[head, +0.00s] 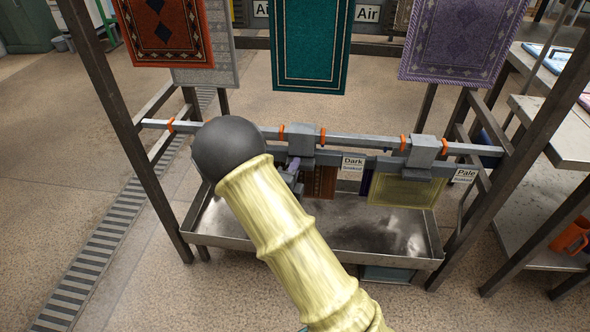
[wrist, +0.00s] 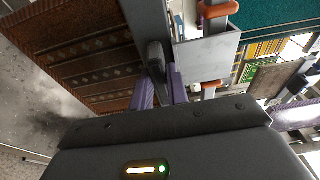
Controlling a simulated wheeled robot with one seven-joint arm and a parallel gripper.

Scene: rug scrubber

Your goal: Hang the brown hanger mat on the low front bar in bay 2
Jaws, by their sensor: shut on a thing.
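The brown mat (head: 322,182) hangs below a grey hanger (head: 301,140), mostly hidden behind my arm in the head view. In the wrist view the brown patterned mat (wrist: 88,72) fills the left. The hanger's grey block is at the low front bar (head: 365,141), between two orange markers; whether it rests fully on the bar I cannot tell. My gripper (head: 293,172) is at the hanger's left side, partly hidden by my arm. In the wrist view its purple fingers (wrist: 164,88) are shut on the hanger's dark grip (wrist: 156,60). No bay number is readable.
A pale yellow mat (head: 405,192) hangs from another hanger on the bar to the right. A metal drip tray (head: 345,238) lies below. Rack posts (head: 128,130) stand at both sides. Red, teal (head: 309,45) and purple mats hang above. Signs read "Dark" and "Pale".

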